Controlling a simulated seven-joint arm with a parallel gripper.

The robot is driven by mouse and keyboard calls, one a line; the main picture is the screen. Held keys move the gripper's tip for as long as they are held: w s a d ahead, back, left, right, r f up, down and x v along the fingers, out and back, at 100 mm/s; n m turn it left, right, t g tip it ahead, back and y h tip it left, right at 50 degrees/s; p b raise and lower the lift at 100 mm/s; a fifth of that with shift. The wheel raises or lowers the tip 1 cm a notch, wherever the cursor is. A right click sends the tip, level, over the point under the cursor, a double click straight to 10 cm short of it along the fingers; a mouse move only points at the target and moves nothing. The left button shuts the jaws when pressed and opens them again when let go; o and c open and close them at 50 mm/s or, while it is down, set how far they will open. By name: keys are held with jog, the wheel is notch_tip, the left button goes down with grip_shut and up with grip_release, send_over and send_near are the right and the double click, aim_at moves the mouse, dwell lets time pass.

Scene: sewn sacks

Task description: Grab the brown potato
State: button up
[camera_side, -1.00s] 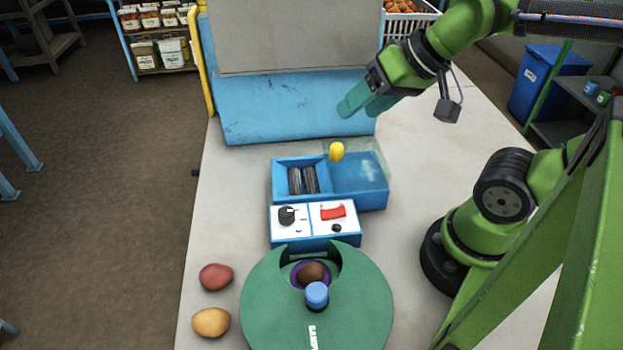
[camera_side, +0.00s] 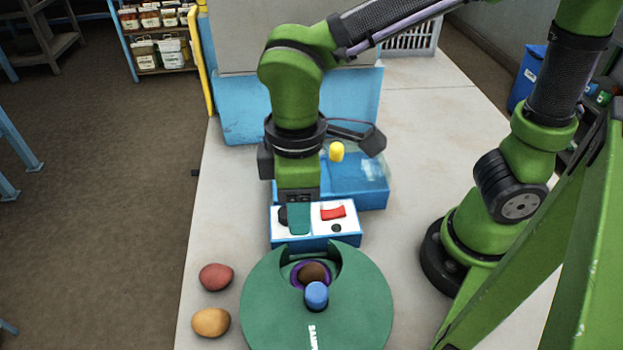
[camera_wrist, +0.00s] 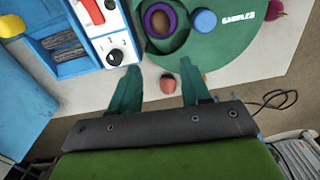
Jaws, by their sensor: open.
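The brown potato (camera_side: 312,273) sits in a purple ring inside the notch of a round green disc (camera_side: 350,305). It also shows in the wrist view (camera_wrist: 161,22), near the top. My gripper (camera_side: 298,230) points down over the white-topped control box, behind the potato in the side view. In the wrist view my gripper (camera_wrist: 160,66) has its two teal fingers spread wide with nothing between them. The potato is apart from the fingers, beyond their tips.
A blue knob (camera_side: 316,294) rises from the disc right beside the potato. A red potato (camera_side: 215,277) and a yellow potato (camera_side: 210,322) lie left of the disc. The control box (camera_side: 315,243) carries a dial and a red switch (camera_side: 333,211). A blue bin (camera_side: 365,195) stands behind.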

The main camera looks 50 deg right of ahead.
aim_at(309, 270)
jog(key=f+n, duration=0.1)
jog(key=f, duration=0.4)
jog(key=s+f+n+h, duration=0.1)
jog(key=f, duration=1)
jog(key=shift+s+d+f+n+g, duration=0.2)
jog(key=shift+s+n+g, duration=0.1)
jog(key=shift+n+g, duration=0.1)
jog(key=shift+c, duration=0.5)
